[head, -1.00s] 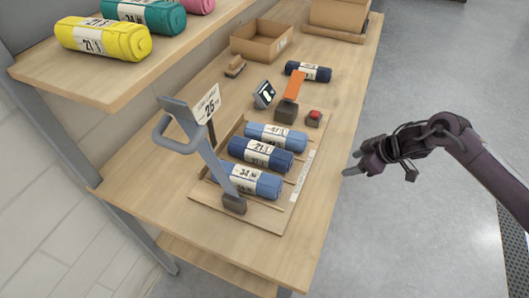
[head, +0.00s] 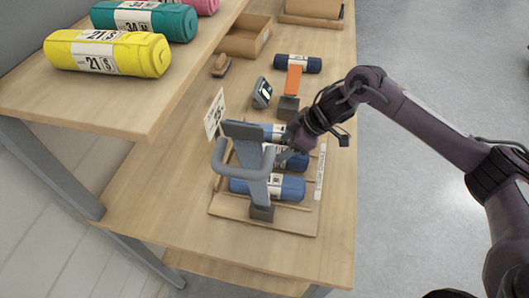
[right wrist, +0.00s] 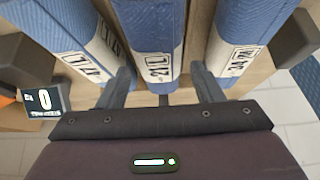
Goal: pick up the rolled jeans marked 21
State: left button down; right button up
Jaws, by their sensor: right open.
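The rolled jeans marked 21 (head: 298,161) lie in the middle slot of a wooden tray, partly hidden by my gripper and a grey handle. In the right wrist view the blue roll (right wrist: 143,25) with its white 21 L label is centred between my fingers. My right gripper (head: 284,155) is open above the tray; its fingers (right wrist: 161,82) point down on either side of this roll. I cannot tell whether they touch it. My left gripper is not in view.
The roll marked 34 (head: 290,188) and the lighter blue roll (head: 268,130) lie close on either side. A shelf with a yellow roll (head: 135,55) overhangs at left.

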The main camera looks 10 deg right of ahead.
aim_at(279, 150)
jog(key=shift+w+a+f, duration=0.1)
jog(key=shift+a+f, duration=0.05)
jog(key=shift+f, duration=0.3)
jog(key=shift+p+x, duration=0.8)
jog(key=p+x, duration=0.1)
jog(key=x, duration=0.2)
jog(key=shift+w+a+f, duration=0.1)
jog(key=shift+a+f, duration=0.05)
jog(key=shift+f, duration=0.2)
jog(key=c, duration=0.7)
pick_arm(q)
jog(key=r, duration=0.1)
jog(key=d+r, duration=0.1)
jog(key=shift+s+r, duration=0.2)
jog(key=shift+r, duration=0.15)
pick_arm(e)
jog(key=shift+c, duration=0.8)
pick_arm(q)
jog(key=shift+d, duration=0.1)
